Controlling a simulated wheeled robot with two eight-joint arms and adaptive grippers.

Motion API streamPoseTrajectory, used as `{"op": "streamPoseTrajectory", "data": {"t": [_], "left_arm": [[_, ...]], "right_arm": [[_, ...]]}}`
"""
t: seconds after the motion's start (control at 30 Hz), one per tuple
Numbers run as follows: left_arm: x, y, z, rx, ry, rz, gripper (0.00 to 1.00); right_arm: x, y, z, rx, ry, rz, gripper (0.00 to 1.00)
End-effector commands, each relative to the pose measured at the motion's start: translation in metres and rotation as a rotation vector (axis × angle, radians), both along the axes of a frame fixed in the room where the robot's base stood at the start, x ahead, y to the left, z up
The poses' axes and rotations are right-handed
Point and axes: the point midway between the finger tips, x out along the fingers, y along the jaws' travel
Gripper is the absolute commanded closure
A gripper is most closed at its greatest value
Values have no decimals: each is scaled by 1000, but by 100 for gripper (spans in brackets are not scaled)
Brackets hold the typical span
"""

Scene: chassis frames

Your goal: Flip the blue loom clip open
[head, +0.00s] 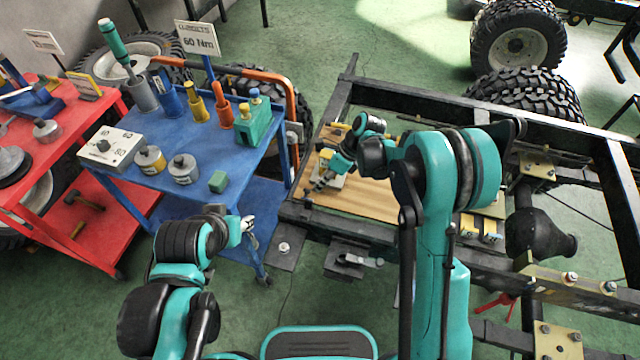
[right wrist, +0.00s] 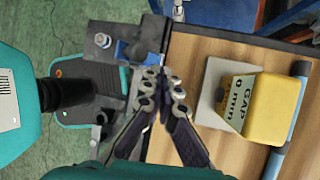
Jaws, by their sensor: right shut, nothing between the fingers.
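The blue loom clip (right wrist: 124,51) sits on a dark metal bracket beside a bolt in the right wrist view. My right gripper (right wrist: 165,73) is shut and empty, its fingertips just right of the clip and close to it. I cannot tell whether they touch, nor whether the clip is open or closed. In the head view my right gripper (head: 318,184) is over the left end of the wooden board, and I cannot make out the clip there. My left gripper (head: 250,232) is over the floor near the blue cart, its fingers too small to judge.
The black chassis frame (head: 372,92) surrounds the board. A blue cart (head: 205,140) with sockets and a red cart (head: 62,150) stand left. Green floor lies between my left arm and the chassis.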

Motion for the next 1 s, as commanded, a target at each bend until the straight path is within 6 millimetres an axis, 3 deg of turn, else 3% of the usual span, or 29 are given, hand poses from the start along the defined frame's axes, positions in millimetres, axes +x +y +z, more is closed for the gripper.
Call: {"op": "streamPoseTrajectory", "data": {"t": [0.77, 1.0], "left_arm": [[0, 0, 0, 0, 0, 0, 60], [0, 0, 6, 0, 0, 0, 60]], "right_arm": [[0, 0, 0, 0, 0, 0, 100], [0, 0, 9, 0, 0, 0, 100]]}}
